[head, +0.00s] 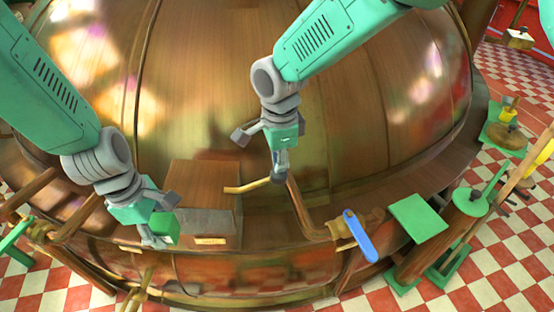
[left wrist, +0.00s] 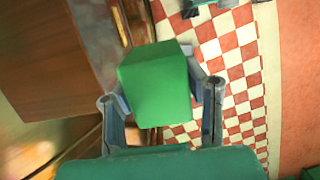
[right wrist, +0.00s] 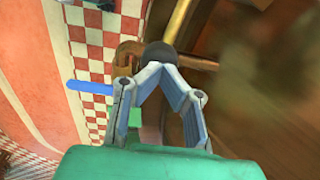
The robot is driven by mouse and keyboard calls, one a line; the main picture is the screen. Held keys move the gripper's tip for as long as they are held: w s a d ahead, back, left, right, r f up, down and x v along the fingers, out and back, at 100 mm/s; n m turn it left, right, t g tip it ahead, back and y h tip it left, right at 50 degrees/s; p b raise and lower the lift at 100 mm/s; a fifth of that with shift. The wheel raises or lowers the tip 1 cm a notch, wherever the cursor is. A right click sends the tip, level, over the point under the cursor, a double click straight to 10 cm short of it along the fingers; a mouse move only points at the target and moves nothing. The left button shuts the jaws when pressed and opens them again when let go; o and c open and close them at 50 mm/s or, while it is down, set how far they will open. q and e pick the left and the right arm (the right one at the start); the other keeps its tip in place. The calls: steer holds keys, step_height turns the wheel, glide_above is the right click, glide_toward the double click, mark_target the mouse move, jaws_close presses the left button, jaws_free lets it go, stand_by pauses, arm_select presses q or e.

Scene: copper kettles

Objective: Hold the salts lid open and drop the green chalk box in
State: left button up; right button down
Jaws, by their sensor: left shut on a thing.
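The green chalk box (head: 165,228) is between the fingers of my left gripper (head: 158,225), which is shut on it. The box fills the middle of the left wrist view (left wrist: 156,85). The brown wooden salts box (head: 200,182), with a grey front and small label, stands just right of it. I cannot tell how far its lid is open. A brass rod (head: 247,187) runs from the box's right side to a dark knob (right wrist: 160,53). My right gripper (head: 279,170) has its fingertips together right at this knob, seemingly touching it.
The big copper kettle (head: 330,120) fills the back. A blue-handled lever (head: 360,236) and brown pipe (head: 300,208) are to the right of my right gripper. A green plate (head: 418,217) lies farther right. Red and white tiles (head: 500,255) show below.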

mark_target(285, 182)
steer(key=shift+d+f, duration=0.25)
steer(key=shift+f, duration=0.4)
steer(key=shift+d+f, duration=0.2)
steer(key=shift+f, duration=0.4)
steer(key=shift+f, duration=0.2)
steer(key=shift+d+f, duration=0.15)
steer(key=shift+f, duration=0.6)
steer(key=shift+d+f, duration=0.1)
steer(key=shift+f, duration=0.6)
steer(key=shift+f, duration=0.2)
steer(key=shift+a+f, duration=0.2)
steer(key=shift+f, duration=0.55)
steer(key=shift+a+f, duration=0.15)
steer(key=shift+f, duration=0.55)
